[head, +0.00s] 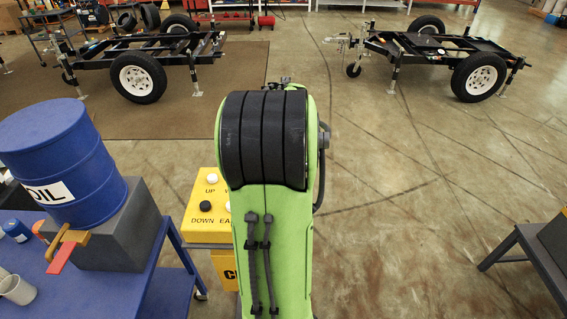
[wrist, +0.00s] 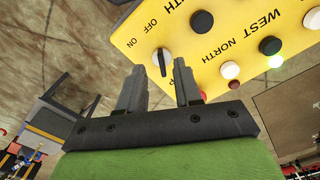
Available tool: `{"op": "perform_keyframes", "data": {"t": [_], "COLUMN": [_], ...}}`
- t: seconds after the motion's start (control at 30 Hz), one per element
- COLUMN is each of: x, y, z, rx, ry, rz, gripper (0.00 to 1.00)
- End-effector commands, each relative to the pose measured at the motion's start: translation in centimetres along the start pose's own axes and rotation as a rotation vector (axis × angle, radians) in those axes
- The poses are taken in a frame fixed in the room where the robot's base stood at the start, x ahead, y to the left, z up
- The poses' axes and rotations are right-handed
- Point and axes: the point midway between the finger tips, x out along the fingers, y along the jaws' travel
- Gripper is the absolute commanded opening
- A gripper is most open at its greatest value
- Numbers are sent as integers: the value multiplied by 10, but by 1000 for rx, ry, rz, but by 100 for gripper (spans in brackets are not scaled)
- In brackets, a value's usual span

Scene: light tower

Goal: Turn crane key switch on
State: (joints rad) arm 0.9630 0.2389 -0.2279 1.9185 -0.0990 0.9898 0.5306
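The yellow crane control box (wrist: 215,58) fills the upper right of the wrist view. Its key switch (wrist: 162,62) is a round dark dial with a pale upright grip, beside the words OFF and ON. I cannot tell which word it points to. My gripper (wrist: 158,68) is open, its two fingers apart, with the switch showing between and just beyond the fingertips. Contact cannot be told. In the head view the control box (head: 201,227) is partly hidden by my green arm, which also hides the switch and gripper.
A blue table (head: 70,275) with an oil drum (head: 70,155) stands left of the box. Open floor (head: 400,230) lies right.

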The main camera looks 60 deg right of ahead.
Motion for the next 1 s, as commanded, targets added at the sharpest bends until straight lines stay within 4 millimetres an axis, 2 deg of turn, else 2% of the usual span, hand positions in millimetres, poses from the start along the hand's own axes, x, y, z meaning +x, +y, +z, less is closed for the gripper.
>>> {"op": "perform_keyframes", "data": {"t": [0.03,0.2,0.3,0.4,0.53,1.0], "x": [-20,-67,-88,-101,-106,-105], "y": [0,0,0,0,0,0], "z": [0,3,4,6,6,6], "rx": [-1,-4,-7,-8,-7,-8], "ry": [5,4,2,-1,-2,-2], "rz": [-3,-2,-2,-1,0,0], "gripper": [34,34,34,34,34,34]}}
